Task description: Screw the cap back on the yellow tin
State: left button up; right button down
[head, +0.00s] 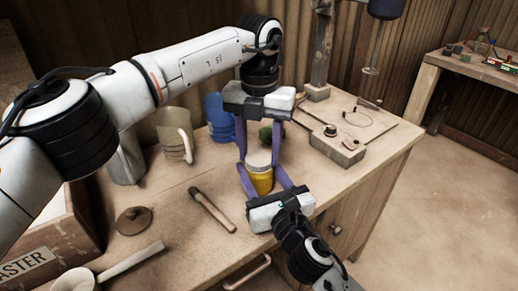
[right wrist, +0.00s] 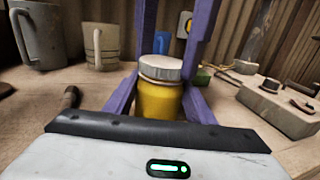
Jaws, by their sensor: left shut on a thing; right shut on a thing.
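The yellow tin (head: 261,181) stands upright on the workbench, and its silver cap (head: 260,160) sits level on top of it. The right wrist view shows the cap (right wrist: 160,67) over the tin's mouth and the yellow body (right wrist: 160,100) below. My left gripper (head: 259,158) points down from above and its purple fingers are shut on the cap from both sides. My right gripper (head: 262,184) reaches in from the front, low, and its fingers are shut around the tin's body. Whether the thread is engaged cannot be seen.
A blue mug (head: 217,118), a beige mug (head: 174,135) and a grey jug (head: 127,163) stand behind, to the left. A wooden-handled tool (head: 211,209) and a brown lid (head: 134,220) lie at left. A metal block (head: 337,146) lies right. The bench's front edge is close.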

pick_arm(q)
jog(key=m, duration=0.4)
jog(key=shift+m, duration=0.3)
pick_arm(e)
jog(key=shift+f, duration=0.1)
pick_arm(q)
jog(key=m, duration=0.6)
jog(key=shift+m, duration=0.3)
jog(key=m, duration=1)
jog(key=o, duration=1.2)
jog(key=shift+r, duration=2.2)
